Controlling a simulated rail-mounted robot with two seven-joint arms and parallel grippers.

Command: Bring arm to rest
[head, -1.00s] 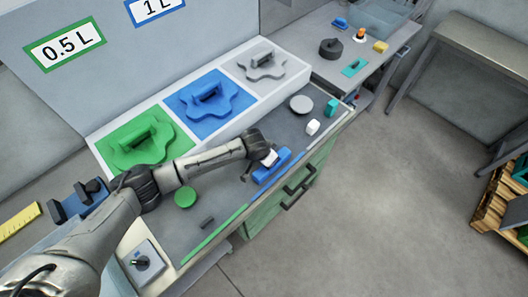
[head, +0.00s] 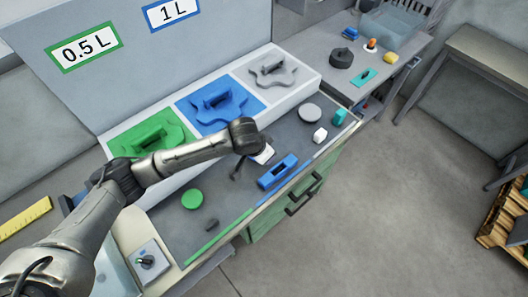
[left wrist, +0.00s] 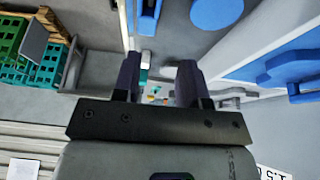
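My left arm reaches in from the left in the head view. Its gripper (head: 240,167) is over the grey worktop (head: 225,185), to the left of a blue block with a slot (head: 277,171) and apart from it. The left wrist view shows the gripper's two dark fingers (left wrist: 158,78) apart, with nothing held between them. The blue block lies near the worktop's front edge. My right gripper is in neither view.
Green (head: 145,137), blue (head: 218,101) and grey (head: 272,70) handled pieces sit in a panel behind the arm.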

